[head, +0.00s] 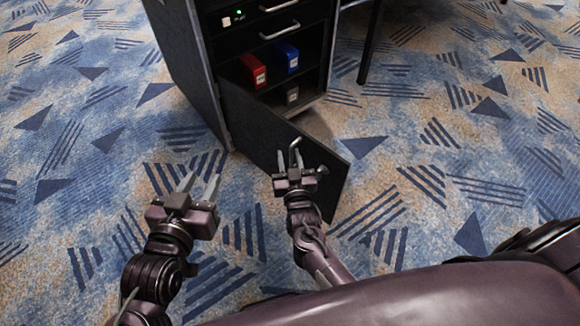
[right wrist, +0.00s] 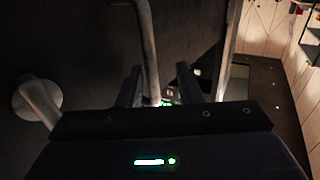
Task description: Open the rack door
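The rack (head: 178,65) is a dark cabinet at the top middle of the head view. Its dark lower door (head: 262,128) stands partly open, swung out from the left side, so the inside shows. A metal handle (head: 296,146) is on the door; its bar also shows in the right wrist view (right wrist: 148,45). My right gripper (head: 290,162) is at the handle. In the right wrist view its fingers (right wrist: 160,88) are apart, with the bar between them, closer to the left finger; contact is unclear. My left gripper (head: 199,186) is open and empty, left of the door.
A red binder (head: 254,71) and a blue binder (head: 287,57) stand on the rack's shelf. Drawers with metal handles (head: 279,31) are above. A dark table leg (head: 370,45) stands right of the rack. Patterned carpet (head: 440,130) is clear to the right and left.

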